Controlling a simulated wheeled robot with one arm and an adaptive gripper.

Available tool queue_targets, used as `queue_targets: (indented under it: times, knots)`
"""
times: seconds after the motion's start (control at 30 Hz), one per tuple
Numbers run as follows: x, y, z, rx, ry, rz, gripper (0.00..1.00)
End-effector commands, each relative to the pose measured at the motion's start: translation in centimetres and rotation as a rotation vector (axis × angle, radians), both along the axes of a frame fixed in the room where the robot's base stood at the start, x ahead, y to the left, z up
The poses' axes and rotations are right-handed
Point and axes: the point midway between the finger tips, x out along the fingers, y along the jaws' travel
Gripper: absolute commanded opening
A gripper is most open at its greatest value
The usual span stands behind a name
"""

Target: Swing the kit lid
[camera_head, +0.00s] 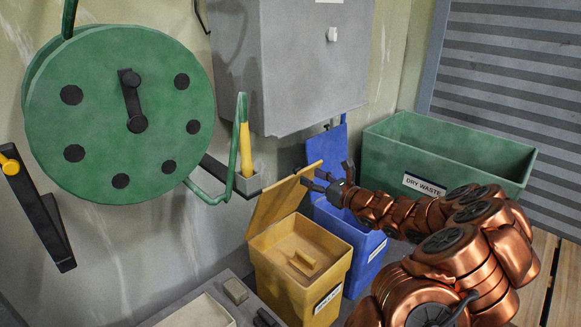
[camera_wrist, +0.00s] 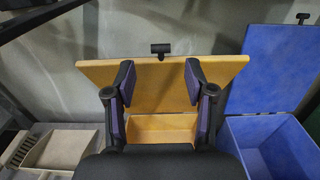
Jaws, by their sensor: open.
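A yellow box (camera_head: 292,290) stands at the lower middle of the head view, with a label on its front that I cannot read fully. Its yellow lid (camera_head: 280,200) is raised and leans back from the hinge side. In the wrist view the lid (camera_wrist: 160,72) spans the middle, with a black T-shaped knob (camera_wrist: 161,48) at its top edge. My gripper (camera_head: 316,181) is open and empty, close to the lid's upper right edge in the head view. In the wrist view the gripper's (camera_wrist: 159,78) two fingers stand apart in front of the lid; contact cannot be told.
A blue bin (camera_head: 350,240) with its lid (camera_head: 328,155) up stands right beside the yellow box. A green dry waste bin (camera_head: 450,155) is behind my arm. A green hose reel (camera_head: 110,120) and a grey cabinet (camera_head: 290,60) are on the wall. A beige tray (camera_head: 200,312) lies left.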

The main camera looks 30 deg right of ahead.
Motion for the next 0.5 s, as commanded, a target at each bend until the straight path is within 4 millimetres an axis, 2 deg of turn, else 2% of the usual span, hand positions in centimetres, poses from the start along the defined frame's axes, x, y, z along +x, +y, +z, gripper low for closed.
queue_targets:
  times: [0.5]
  knots:
    - [5.7,1.2,-0.2,-0.002,0.001,-0.002,0.54]
